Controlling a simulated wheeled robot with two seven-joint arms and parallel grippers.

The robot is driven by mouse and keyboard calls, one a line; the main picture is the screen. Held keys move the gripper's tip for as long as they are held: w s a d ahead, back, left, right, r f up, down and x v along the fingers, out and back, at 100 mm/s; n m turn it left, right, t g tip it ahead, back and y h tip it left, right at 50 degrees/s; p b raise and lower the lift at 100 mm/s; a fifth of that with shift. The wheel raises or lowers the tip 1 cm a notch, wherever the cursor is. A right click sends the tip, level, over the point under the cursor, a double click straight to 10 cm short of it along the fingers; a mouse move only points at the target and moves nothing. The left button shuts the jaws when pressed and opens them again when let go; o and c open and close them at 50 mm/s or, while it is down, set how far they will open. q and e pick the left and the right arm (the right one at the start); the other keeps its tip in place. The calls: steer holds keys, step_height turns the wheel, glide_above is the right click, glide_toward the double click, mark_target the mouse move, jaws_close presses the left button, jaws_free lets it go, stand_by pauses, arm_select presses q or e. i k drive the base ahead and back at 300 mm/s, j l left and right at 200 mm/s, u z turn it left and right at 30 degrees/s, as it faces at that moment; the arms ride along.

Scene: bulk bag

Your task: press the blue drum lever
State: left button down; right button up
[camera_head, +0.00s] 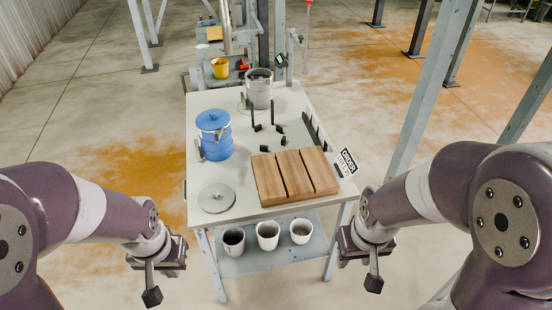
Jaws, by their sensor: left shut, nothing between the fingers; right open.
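The blue drum (215,138) stands upright on the left side of the white table (237,186), with its blue lid on top. A pale upright piece, perhaps the lever, shows at the drum's left side (198,150); its exact shape is too small to tell. My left gripper (152,296) is shut and empty, low in front of the table and left of it, well apart from the drum. My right gripper (374,284) is open and empty, in front of the table's right corner, also far from the drum.
A grey round lid (216,198) and a slatted wooden block (294,176) lie on the table's near part. A grey drum (259,88) stands at the back, with black holders (280,128) in front. Several white cups (268,236) stand on the lower shelf. A steel post (432,85) rises at right.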

mark_target(217, 133)
steer(key=i+j+z, duration=0.2)
steer(key=j+z, duration=0.15)
steer(key=i+j+z, duration=0.15)
steer(key=j+z, duration=0.25)
steer(key=i+j+z, duration=0.1)
steer(key=j+z, duration=0.25)
steer(key=j, duration=0.15)
steer(key=j+z, duration=0.35)
steer(key=j, duration=1.5)
steer(key=i, duration=0.1)
